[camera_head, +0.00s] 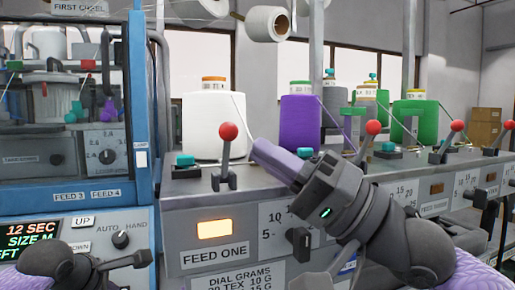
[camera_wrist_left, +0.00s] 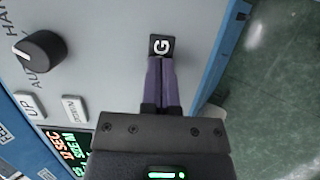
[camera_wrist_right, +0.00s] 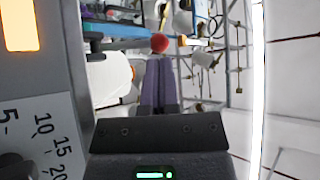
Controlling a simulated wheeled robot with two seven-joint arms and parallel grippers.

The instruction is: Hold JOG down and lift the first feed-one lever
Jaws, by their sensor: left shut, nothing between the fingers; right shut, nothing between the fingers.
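The first feed-one lever (camera_head: 227,152) has a red knob and stands upright on the grey box marked FEED ONE. My right gripper (camera_head: 258,148) is shut and empty, its purple fingertips just right of the lever and slightly below the knob. In the right wrist view the red knob (camera_wrist_right: 159,43) shows just beyond the fingertips (camera_wrist_right: 157,60). In the left wrist view my left gripper (camera_wrist_left: 161,62) is shut and empty, its fingertips at the black JOG button (camera_wrist_left: 160,45), of which only a G shows. They look in contact; whether the button is pressed down I cannot tell.
A lit orange lamp (camera_head: 214,229) and a black dial knob (camera_head: 299,241) sit on the feed-one front. A white yarn cone (camera_head: 214,126) and a purple cone (camera_head: 300,123) stand behind. More red-knobbed levers (camera_head: 373,128) line the right. A blue-framed cabinet (camera_head: 141,130) is left.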

